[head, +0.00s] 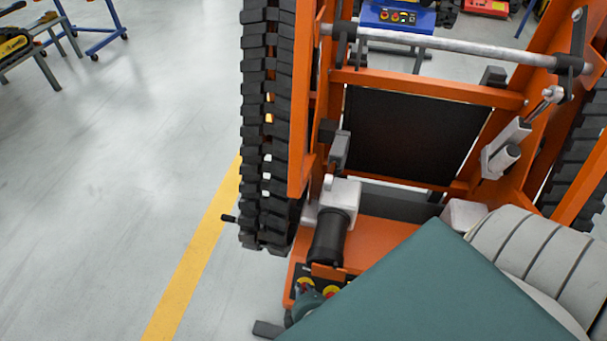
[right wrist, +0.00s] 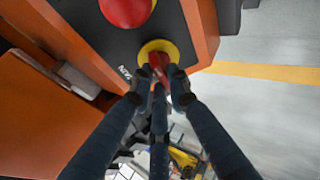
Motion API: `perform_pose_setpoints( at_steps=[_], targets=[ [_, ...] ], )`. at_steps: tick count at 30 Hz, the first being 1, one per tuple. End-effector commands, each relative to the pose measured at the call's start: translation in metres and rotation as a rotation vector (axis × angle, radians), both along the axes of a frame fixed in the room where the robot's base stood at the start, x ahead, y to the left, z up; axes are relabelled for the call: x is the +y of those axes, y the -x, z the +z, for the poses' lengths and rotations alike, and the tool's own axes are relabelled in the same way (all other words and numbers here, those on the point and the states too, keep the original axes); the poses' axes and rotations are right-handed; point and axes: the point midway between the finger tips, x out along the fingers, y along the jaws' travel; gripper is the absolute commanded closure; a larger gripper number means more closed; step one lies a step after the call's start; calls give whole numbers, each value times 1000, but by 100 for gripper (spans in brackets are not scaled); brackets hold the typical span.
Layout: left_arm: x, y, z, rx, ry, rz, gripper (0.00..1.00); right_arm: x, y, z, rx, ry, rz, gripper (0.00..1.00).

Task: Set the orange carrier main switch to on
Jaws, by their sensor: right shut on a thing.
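The orange carrier (head: 390,238) fills the right half of the head view. Its dark control panel (right wrist: 95,35) shows in the right wrist view. The main switch (right wrist: 158,60) there has a red handle on a round yellow plate, with small white lettering beside it. My right gripper (right wrist: 160,82) is shut on the red handle, its dark fingers on either side. In the head view my right gripper (head: 306,300) is at the panel at the carrier's lower end, partly hidden by my own arm. The handle's exact setting is hard to read. My left gripper is not in view.
A red mushroom button (right wrist: 127,8) sits close to the switch on the same panel. A black rubber track (head: 266,130) runs along the carrier's left side. A yellow floor line (head: 195,265) passes beside it. A blue machine (head: 398,15) stands behind.

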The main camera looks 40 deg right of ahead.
Motion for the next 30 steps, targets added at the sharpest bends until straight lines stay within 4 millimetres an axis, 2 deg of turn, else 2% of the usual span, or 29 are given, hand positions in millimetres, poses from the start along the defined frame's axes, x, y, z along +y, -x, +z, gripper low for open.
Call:
perform_pose_setpoints(
  at_steps=[18, 19, 21, 22, 30],
  targets=[
    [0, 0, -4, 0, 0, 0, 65, 0, 1, 0, -20, -19, -35, 100],
    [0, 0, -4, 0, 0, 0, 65, 0, 1, 0, -20, -19, -35, 82],
    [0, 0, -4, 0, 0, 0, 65, 0, 1, 0, -20, -19, -35, 68],
    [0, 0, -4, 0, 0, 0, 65, 0, 1, 0, -20, -19, -35, 65],
    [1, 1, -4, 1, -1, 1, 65, 0, 1, 0, -21, -19, -34, 65]
  ],
)
